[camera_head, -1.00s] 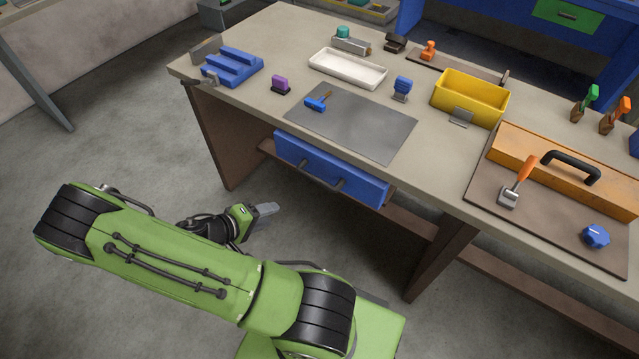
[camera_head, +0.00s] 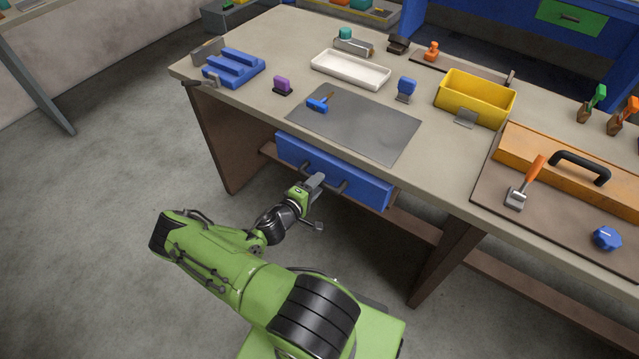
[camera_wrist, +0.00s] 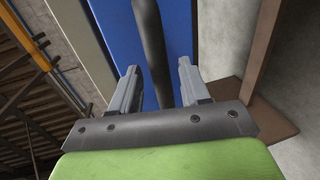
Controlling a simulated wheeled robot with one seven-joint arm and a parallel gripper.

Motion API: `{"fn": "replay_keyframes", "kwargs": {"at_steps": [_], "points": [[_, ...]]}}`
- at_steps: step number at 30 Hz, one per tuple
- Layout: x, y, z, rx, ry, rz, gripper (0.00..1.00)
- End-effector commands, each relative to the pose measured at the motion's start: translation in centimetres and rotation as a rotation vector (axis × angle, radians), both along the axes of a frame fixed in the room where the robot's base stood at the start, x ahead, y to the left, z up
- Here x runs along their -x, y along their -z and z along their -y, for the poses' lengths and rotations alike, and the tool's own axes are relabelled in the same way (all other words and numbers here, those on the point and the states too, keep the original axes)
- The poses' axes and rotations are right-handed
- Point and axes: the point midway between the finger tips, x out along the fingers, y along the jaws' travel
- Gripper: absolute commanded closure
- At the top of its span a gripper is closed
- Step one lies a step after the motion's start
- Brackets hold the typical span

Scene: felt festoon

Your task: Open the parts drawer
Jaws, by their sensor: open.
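The parts drawer is a blue front (camera_head: 362,183) under the workbench top, with a dark bar handle (camera_head: 340,187) standing out from it. The drawer looks closed. My gripper (camera_head: 318,181) is in front of the drawer, by the handle. In the wrist view my gripper (camera_wrist: 158,88) is open, with one grey finger on each side of the dark handle (camera_wrist: 152,45). The blue drawer face (camera_wrist: 118,35) lies just beyond. I cannot tell whether the fingers touch the handle.
The bench top (camera_head: 255,105) overhangs the drawer. A brown bench leg (camera_head: 445,262) stands to the right, and a brown lower shelf (camera_head: 412,220) runs under the drawer. The floor (camera_head: 110,190) left of my arm is clear.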

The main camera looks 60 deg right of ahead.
Motion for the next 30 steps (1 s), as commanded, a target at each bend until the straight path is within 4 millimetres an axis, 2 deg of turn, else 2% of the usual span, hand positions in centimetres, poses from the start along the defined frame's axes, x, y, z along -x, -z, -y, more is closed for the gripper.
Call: {"fn": "replay_keyframes", "kwargs": {"at_steps": [4, 13, 22, 30], "points": [[0.3, 0.5, 1.8, -0.001, 0.001, 0.001, 0.54], [0.3, 0.5, 2.1, -0.001, 0.000, 0.000, 0.56], [0.3, 0.5, 2.1, -0.002, 0.000, 0.000, 1.00], [0.3, 0.5, 2.0, -0.002, 0.000, 0.000, 1.00]]}}
